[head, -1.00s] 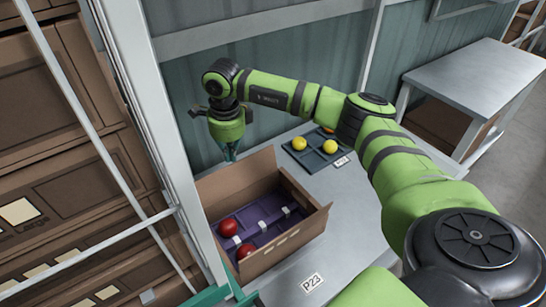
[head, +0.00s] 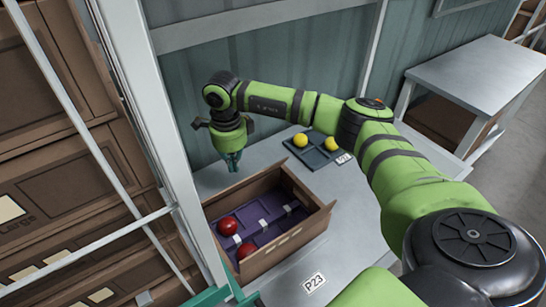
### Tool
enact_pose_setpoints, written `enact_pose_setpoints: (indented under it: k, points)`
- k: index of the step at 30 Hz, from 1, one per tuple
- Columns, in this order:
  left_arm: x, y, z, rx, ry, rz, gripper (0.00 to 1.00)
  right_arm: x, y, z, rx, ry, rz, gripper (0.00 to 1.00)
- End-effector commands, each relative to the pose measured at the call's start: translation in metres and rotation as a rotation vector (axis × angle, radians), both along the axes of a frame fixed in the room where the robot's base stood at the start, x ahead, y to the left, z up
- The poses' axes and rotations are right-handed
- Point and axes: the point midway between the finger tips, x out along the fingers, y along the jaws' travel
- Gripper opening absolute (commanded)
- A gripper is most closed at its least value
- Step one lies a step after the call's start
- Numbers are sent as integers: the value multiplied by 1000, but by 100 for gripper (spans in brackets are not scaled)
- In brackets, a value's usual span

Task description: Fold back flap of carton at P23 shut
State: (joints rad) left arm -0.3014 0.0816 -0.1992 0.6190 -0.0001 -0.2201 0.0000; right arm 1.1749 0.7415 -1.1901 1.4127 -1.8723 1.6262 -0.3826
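The open brown carton (head: 292,240) stands on the grey bench behind the P23 label (head: 315,283). Inside it are a purple insert (head: 262,226) and two red tomatoes, one at the left (head: 228,226) and one nearer the front (head: 246,251). The carton's back flap (head: 243,187) shows as a brown strip along the far side; I cannot tell its exact tilt. The inside is uncovered. My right gripper (head: 234,168) points down just beyond the flap's edge, its fingers together and empty; contact with the flap is unclear. My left gripper is out of view.
A dark tray (head: 314,155) with yellow tomatoes (head: 300,140) lies on the bench right of the carton, under my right arm. A white post (head: 165,150) and stacked brown cartons (head: 60,200) stand left. A ribbed wall is behind; another grey table (head: 480,80) is at right.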

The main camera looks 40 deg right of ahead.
Motion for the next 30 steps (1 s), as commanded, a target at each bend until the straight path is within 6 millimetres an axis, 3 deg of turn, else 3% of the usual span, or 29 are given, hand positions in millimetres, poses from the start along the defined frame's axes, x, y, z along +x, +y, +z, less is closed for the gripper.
enact_pose_setpoints:
  k: [16,30]
  points:
    - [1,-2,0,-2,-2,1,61,0,0,1,0,0,0,0]
    - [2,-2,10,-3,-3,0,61,-19,1,5,-1,1,0,0]
